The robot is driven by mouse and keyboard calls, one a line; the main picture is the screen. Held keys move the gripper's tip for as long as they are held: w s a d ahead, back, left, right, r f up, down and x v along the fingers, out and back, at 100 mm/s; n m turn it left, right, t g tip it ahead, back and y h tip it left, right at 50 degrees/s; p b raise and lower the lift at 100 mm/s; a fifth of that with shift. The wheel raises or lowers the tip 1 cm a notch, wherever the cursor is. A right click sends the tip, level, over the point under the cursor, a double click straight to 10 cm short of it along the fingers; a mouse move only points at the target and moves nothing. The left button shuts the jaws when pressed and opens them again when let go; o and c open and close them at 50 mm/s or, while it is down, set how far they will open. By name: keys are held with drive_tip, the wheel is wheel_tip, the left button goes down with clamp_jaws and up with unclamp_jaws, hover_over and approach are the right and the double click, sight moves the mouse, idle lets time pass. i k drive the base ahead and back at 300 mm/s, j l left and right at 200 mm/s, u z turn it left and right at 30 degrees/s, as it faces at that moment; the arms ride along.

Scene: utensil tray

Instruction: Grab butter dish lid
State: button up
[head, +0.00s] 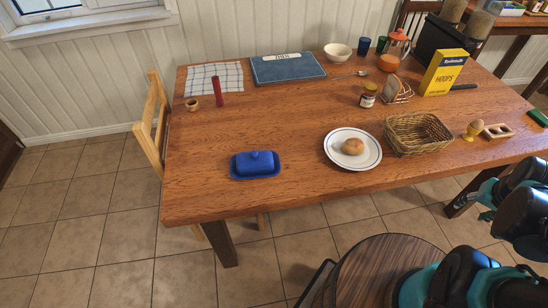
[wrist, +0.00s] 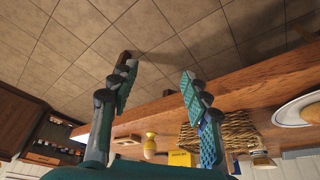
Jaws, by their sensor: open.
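The blue butter dish lid (head: 256,163), with a small knob on top, sits on its blue dish (head: 236,175) near the front edge of the wooden table, left of the plate. The butter dish does not show in the wrist view. My gripper (wrist: 157,86) is open and empty in the wrist view, its two fingers spread wide apart. Its fingertips are in front of the tiled floor and the table's edge, well away from the lid.
A white plate (head: 336,158) with a bun and a wicker basket (head: 418,134) stand right of the dish. An egg cup (head: 470,134) and a yellow box (head: 445,72) are further right. A red cylinder (head: 218,91) stands behind left. A round stool (head: 390,262) is in front. The table around the dish is clear.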

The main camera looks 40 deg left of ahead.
sight(253, 163)
drive_tip(key=u, duration=2.05)
